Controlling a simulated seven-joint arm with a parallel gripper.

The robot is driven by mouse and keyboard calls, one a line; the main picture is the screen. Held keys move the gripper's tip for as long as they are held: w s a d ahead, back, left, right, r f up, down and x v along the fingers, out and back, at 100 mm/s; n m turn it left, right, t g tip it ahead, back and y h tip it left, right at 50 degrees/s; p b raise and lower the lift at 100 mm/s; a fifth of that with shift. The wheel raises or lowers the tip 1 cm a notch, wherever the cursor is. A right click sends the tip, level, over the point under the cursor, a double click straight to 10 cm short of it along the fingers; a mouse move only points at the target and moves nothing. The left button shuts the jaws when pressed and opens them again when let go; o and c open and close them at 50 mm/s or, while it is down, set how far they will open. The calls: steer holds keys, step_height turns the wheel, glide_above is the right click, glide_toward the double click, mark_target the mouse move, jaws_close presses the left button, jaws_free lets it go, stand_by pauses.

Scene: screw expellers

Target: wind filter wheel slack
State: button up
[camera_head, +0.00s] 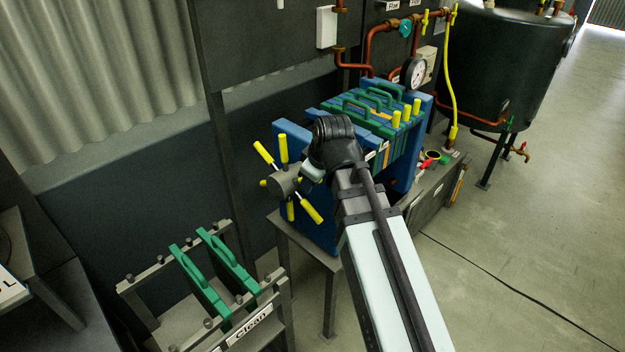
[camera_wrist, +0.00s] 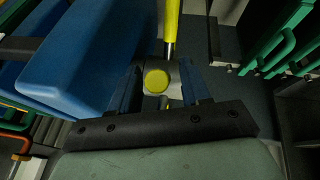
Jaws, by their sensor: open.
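The filter wheel is a grey hub (camera_head: 284,182) with several yellow-tipped spokes, on the left face of the blue filter press (camera_head: 291,135) in the head view. My gripper (camera_head: 312,172) is at the right side of the wheel, mostly hidden behind my own wrist. In the wrist view, my gripper (camera_wrist: 158,88) has its two fingers apart, one on each side of a yellow handle end (camera_wrist: 156,79) seen end-on. Another yellow spoke (camera_wrist: 171,22) points up past the fingers. I cannot tell whether the fingers touch the handle.
A rack (camera_head: 139,287) labelled "Clean" holds two green plates (camera_head: 202,285) at the lower left. Green-handled plates (camera_head: 372,103) fill the press. A pressure gauge (camera_head: 414,73), copper pipes and a black tank (camera_head: 510,62) stand behind. Open floor (camera_head: 560,230) lies at the right.

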steer(key=shift+w+f, duration=0.1)
steer(key=shift+f, duration=0.2)
steer(key=shift+c, duration=0.5)
jaws_close()
